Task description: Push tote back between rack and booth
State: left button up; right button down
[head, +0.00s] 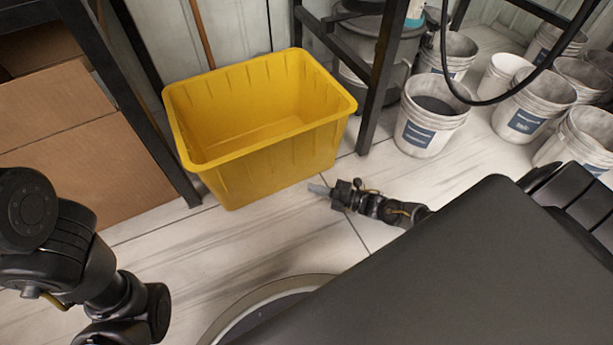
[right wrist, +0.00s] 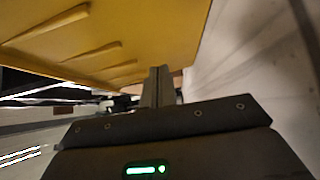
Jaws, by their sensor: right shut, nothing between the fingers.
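The yellow tote (head: 262,165) is empty and stands upright on the floor, between a dark rack frame at left and a dark frame at right. My right gripper (head: 312,188) is low over the floor at the tote's front right lower corner, shut and empty. In the right wrist view, the shut fingers (right wrist: 157,85) point at the tote's ribbed yellow wall (right wrist: 110,40). I cannot tell whether they touch it. My left arm shows at the lower left, but its gripper is out of the picture.
The rack (head: 120,85) at left holds cardboard boxes (head: 75,135). The frame at right (head: 380,75) has a post beside the tote. Several white buckets (head: 430,115) stand at the right. A wooden handle (head: 202,35) leans behind the tote. The floor in front is clear.

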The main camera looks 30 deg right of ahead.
jog(key=p+v, duration=0.1)
jog(key=v, duration=0.5)
jog(key=shift+s+d+p, duration=0.2)
jog(key=shift+s+p, duration=0.15)
jog(key=shift+p, duration=0.05)
